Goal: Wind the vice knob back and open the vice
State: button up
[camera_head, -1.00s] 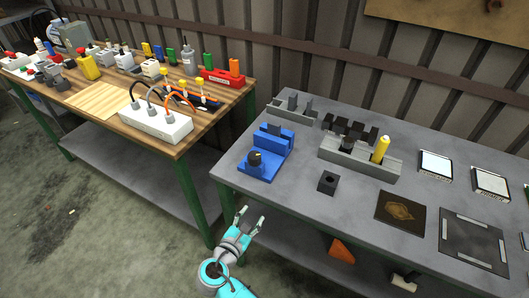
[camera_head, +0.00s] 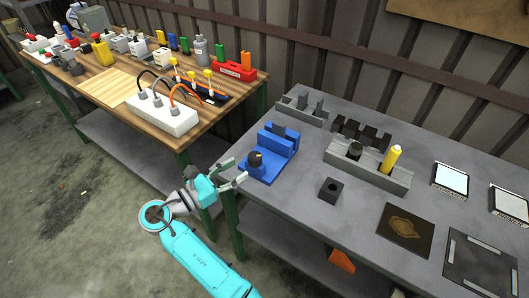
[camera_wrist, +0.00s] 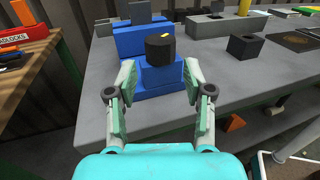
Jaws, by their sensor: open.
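The blue vice (camera_head: 279,146) stands at the left end of the grey table, with its black knob (camera_head: 255,159) on the near side. In the wrist view the vice (camera_wrist: 129,40) is straight ahead, and the dark round knob (camera_wrist: 160,51) with a yellow mark on top shows between my fingers. My gripper (camera_head: 238,172) is open and empty, just off the table's left edge and near the knob. In the wrist view my gripper's fingers (camera_wrist: 158,80) are spread either side of the knob's line, apparently short of it. The gap between the vice jaws is hard to tell.
A black block with a hole (camera_head: 330,191) sits right of the vice. A grey holder (camera_head: 366,168) with a yellow cylinder stands behind it, and a grey rack (camera_head: 301,110) behind the vice. The wooden table (camera_head: 178,128) with a white power strip is to the left.

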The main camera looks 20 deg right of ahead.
aim_at(261, 155)
jog(key=x, duration=0.9)
jog(key=shift+w+d, duration=0.1)
jog(key=shift+d, duration=0.2)
jog(key=c, duration=0.9)
jog(key=shift+c, duration=0.3)
